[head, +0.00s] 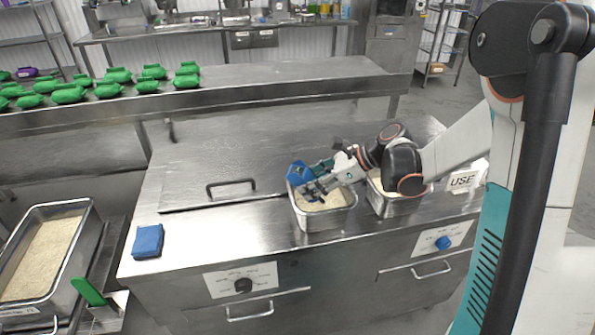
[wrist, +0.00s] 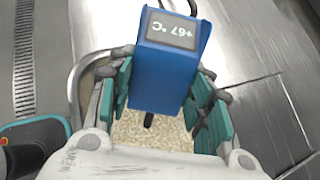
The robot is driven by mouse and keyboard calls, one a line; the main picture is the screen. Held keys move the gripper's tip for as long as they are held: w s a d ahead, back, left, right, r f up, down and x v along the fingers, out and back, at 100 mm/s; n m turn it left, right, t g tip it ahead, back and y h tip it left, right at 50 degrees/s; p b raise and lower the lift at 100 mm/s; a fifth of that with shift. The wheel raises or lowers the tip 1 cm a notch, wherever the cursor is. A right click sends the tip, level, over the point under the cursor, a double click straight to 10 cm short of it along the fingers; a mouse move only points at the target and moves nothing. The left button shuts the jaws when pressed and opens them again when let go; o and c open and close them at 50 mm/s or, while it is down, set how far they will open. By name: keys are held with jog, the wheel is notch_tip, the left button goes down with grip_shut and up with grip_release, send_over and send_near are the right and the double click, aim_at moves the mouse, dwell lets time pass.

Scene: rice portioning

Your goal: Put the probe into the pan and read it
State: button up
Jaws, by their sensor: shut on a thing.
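The blue probe (wrist: 172,68) is held between the teal fingers of my gripper (wrist: 168,90). Its small screen (wrist: 172,30) appears upside down in the wrist view and reads +67 °C. A short dark part of the probe shows against the rice (wrist: 150,135); I cannot tell how deep the tip goes. In the head view, my gripper (head: 318,178) is shut on the probe (head: 299,173) over the left metal pan (head: 325,223) of rice, on the steel counter. The gripper hides part of the pan's inside.
A second rice pan (head: 398,208) stands just right, partly behind my arm. A blue block (head: 148,241) lies at the counter's left. A handled lid (head: 232,187) covers the middle. Green packs (head: 68,94) line the shelf.

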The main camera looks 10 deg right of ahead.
jog(key=shift+r, duration=0.15)
notch_tip(320, 180, up, 12)
jog(key=p, duration=0.8)
dwell(0.4)
